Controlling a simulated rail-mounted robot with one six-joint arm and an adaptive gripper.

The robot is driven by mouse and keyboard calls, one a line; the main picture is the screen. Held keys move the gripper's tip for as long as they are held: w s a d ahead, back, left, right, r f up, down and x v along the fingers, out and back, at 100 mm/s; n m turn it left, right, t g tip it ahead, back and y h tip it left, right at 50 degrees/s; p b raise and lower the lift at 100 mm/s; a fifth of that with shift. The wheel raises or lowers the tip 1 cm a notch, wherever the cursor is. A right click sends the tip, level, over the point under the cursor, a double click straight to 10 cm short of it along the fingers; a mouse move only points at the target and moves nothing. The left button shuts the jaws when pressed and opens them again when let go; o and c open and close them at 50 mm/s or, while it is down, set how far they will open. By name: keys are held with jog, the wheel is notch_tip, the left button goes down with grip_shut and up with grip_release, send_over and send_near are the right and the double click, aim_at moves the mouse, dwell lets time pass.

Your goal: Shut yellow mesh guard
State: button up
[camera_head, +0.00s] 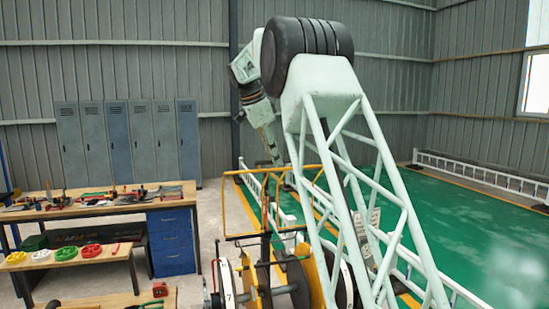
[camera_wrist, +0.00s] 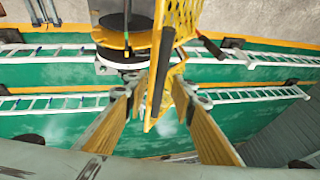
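The yellow mesh guard (camera_wrist: 183,22) is at the top middle of the wrist view, seen steeply, with its yellow frame running down between my fingers. A dark bar, perhaps its handle (camera_wrist: 161,72), lies along the frame. My gripper (camera_wrist: 158,84) is open, with one finger on each side of the bar and frame; I cannot see contact. In the head view, the guard's yellow frame (camera_head: 244,237) stands over the machine, partly hidden behind my pale lattice arm. My gripper (camera_head: 273,150) points down above it there.
A round dark and yellow machine part (camera_wrist: 122,38) is beside the guard. White ladder-like rails (camera_wrist: 245,95) run along the green floor. A workbench (camera_head: 100,204) with tools, a blue drawer unit (camera_head: 170,243) and lockers (camera_head: 125,140) stand at left.

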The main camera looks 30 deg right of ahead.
grip_shut()
jog(key=shift+s+f+b, duration=0.15)
jog(key=shift+s+b, duration=0.05)
jog(key=shift+b, duration=0.25)
